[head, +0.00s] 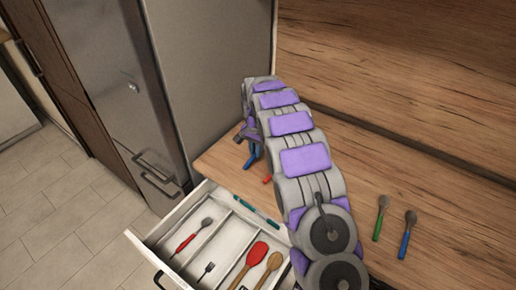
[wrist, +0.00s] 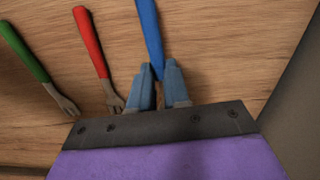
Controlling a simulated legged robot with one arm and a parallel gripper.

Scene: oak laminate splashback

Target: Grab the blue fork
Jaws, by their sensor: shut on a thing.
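The blue fork (wrist: 150,30) shows in the wrist view as a blue handle running from the top edge down to my gripper (wrist: 160,85). The gripper's two blue-grey fingers are shut on it at the handle's lower part. Its tined end is hidden by the fingers and the gripper body. In the head view my gripper (head: 250,155) is low over the far left part of the wooden counter, by the grey cabinet side. I cannot tell whether the fork still touches the counter.
A red fork (wrist: 90,42) and a green-handled utensil (wrist: 25,52) lie left of the blue one. An open drawer (head: 140,240) holds red and wooden spoons and forks in compartments. Green-handled (head: 381,218) and blue-handled (head: 408,234) spoons lie on the counter (head: 450,225) at right.

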